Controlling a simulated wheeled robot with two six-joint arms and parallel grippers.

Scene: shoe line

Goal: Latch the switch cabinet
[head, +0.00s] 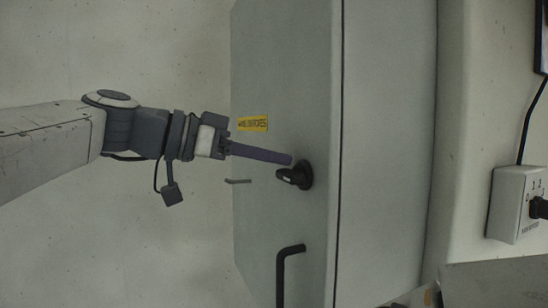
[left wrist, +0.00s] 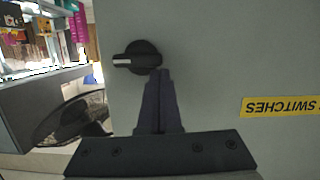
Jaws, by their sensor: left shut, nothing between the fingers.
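The switch cabinet (head: 290,60) is a grey metal box with its door facing my left arm. A black rotary latch knob (head: 303,176) with a white mark sits near the door's edge. It also shows in the left wrist view (left wrist: 140,57), its white mark pointing left. My left gripper (head: 290,159) is shut and empty, with its fingertips right beside the knob. In the left wrist view the closed fingertips (left wrist: 158,72) are at the knob's lower right edge; whether they touch it I cannot tell. My right gripper is not in view.
A black bar handle (head: 288,270) stands out from the door below the knob. A yellow label (head: 253,124) is on the door. A white socket box (head: 515,205) with a black cable is on the wall at right. In the left wrist view, shelves (left wrist: 45,35) show at upper left.

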